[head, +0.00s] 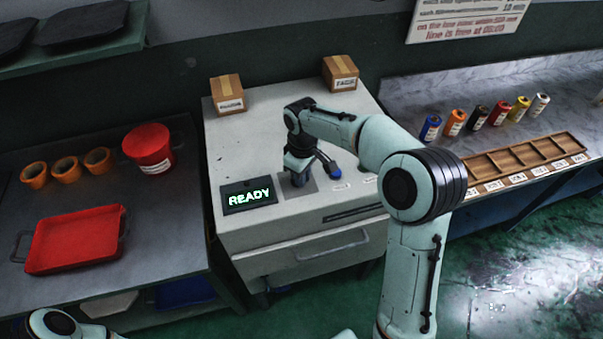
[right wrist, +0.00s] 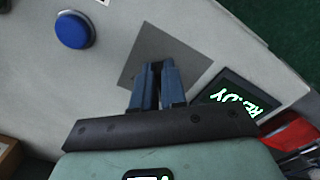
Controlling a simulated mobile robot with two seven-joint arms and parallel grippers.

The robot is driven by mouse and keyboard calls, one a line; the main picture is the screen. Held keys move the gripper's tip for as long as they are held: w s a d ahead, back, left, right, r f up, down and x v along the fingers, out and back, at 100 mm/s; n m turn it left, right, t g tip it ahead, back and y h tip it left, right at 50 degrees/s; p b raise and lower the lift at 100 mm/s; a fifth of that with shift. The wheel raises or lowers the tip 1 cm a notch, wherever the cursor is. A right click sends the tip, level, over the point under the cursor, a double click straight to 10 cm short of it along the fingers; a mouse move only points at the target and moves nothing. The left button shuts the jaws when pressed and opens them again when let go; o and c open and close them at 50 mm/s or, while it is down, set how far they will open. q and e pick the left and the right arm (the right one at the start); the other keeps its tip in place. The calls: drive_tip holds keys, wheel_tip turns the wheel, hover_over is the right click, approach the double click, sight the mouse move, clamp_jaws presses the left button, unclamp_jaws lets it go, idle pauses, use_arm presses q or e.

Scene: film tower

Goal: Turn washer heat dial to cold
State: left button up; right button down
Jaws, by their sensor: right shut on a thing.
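The washer (head: 240,130) is a pale grey machine in the middle of the head view. Its front panel has a lit READY display (head: 249,195) and a grey square plate (head: 308,187) to the right of it. My right gripper (head: 298,178) points down at this plate and is shut on the heat dial, which the fingers hide. In the right wrist view my fingers (right wrist: 156,80) are close together over the grey plate (right wrist: 150,50). The dial's markings and setting cannot be read. My left gripper is out of view.
A round blue knob (right wrist: 72,30) sits beside the plate. Two cardboard boxes (head: 228,94) (head: 341,73) stand on the machine's back. The left table holds a red tray (head: 75,240), a red bucket (head: 148,150) and orange pots (head: 66,170). The right bench holds coloured canisters (head: 454,122) and a wooden rack (head: 520,158).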

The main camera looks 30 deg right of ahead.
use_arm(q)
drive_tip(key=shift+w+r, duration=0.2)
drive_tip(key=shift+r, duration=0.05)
use_arm(e)
drive_tip(key=shift+n, duration=0.5)
drive_tip(key=c, duration=1.2)
unclamp_jaws()
drive_tip(key=shift+d, duration=0.1)
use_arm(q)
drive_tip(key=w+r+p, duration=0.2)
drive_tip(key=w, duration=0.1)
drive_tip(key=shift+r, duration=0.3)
use_arm(e)
wheel_tip(320, 180, up, 13)
drive_tip(key=shift+r, duration=0.2)
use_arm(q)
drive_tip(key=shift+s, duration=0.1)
